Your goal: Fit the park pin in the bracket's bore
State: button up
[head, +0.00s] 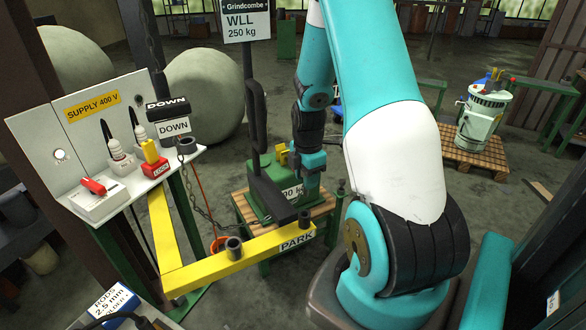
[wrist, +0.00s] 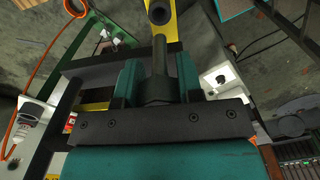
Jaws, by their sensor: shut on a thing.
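My gripper (head: 309,180) is in the middle of the head view, above the bracket's PARK end. In the wrist view, its teal fingers (wrist: 158,80) are shut on a dark grey park pin (wrist: 159,62). The pin's narrow shaft points away from the fingers, towards a dark round bore (wrist: 160,12) on a yellow part; I cannot tell whether they touch. In the head view, the yellow bracket (head: 215,265) carries a PARK label and dark round sockets, one near the label (head: 304,219) and one further left (head: 233,248). The pin cannot be made out in the head view.
A green weight (head: 257,195) with a black upright stands on a slatted pallet behind the bracket. A switch panel (head: 105,150) with a chain beside it stands at the left. A drum (head: 483,120) stands on a pallet at the right, with open floor before it.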

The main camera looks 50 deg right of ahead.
aim_at(305, 196)
jog(key=shift+w+f+b, duration=0.1)
jog(key=shift+f+b, duration=2.1)
jog(key=shift+f, duration=0.75)
jog(key=shift+f+b, duration=1.9)
jog(key=shift+f, duration=0.85)
jog(key=o, duration=1.2)
notch_tip(305, 196, up, 17)
jog(key=shift+r+b, duration=0.2)
jog(key=shift+b, duration=0.85)
